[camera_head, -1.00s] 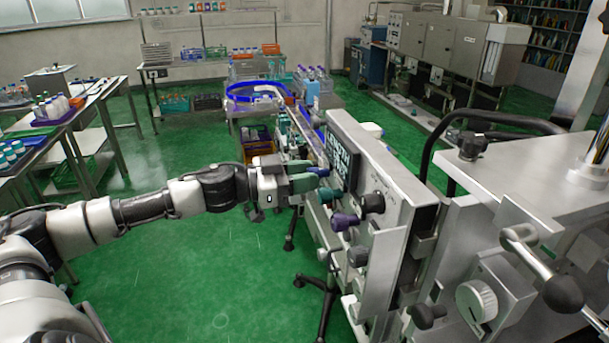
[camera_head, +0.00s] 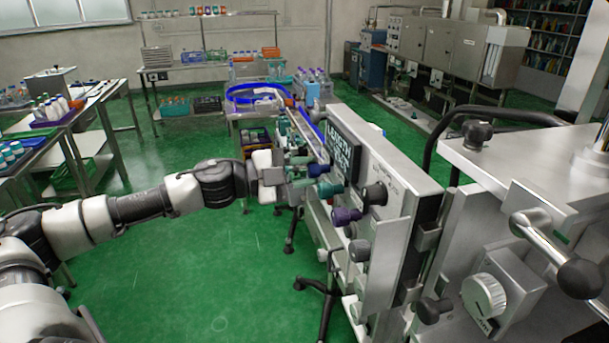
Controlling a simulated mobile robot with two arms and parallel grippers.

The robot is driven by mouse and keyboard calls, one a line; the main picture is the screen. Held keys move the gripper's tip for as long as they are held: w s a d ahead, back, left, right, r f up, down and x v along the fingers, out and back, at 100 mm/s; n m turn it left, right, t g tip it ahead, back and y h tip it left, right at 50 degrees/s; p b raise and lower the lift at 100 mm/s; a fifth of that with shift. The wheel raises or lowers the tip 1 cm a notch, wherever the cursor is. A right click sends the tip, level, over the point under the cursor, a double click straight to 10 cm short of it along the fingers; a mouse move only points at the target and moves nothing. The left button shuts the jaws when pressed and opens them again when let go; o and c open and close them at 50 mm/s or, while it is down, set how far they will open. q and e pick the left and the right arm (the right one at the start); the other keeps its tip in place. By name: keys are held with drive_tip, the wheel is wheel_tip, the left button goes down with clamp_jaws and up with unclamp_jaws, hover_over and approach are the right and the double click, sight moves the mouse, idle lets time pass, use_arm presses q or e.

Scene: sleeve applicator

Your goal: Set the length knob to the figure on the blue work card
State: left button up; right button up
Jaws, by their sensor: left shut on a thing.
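The machine's grey front panel (camera_head: 397,185) carries a dark display (camera_head: 344,152) with pale text; its top line seems to read LENGTH, and the figure is too small to read surely. Several knobs stick out of the panel's left side: a blue one (camera_head: 318,170), a teal one (camera_head: 328,188), a purple one (camera_head: 345,215) and a black one (camera_head: 374,193). My left gripper (camera_head: 304,182) reaches in from the left and is shut on a knob by the blue and teal ones; which one I cannot tell. I cannot make out the blue work card. My right gripper is out of view.
A bench with bottles (camera_head: 50,108) is at the left. A blue ring-shaped rail (camera_head: 250,93) lies behind the gripper. Green floor is clear at the lower middle.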

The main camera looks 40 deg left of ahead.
use_arm(q)
drive_tip(key=m+b, duration=0.1)
drive_tip(key=m, duration=0.3)
drive_tip(key=shift+m+b, duration=0.3)
drive_tip(key=shift+b, duration=0.05)
drive_tip(key=m+b, duration=0.1)
drive_tip(key=m, duration=0.2)
drive_tip(key=shift+f+m+b, duration=0.1)
drive_tip(key=shift+m+b, duration=0.2)
drive_tip(key=shift+m, duration=0.1)
drive_tip(key=m+b, duration=0.2)
drive_tip(key=m, duration=0.2)
drive_tip(key=shift+m+b, duration=0.65)
drive_tip(key=shift+m, duration=1.05)
drive_tip(key=o, duration=0.9)
drive_tip(key=shift+o, duration=0.2)
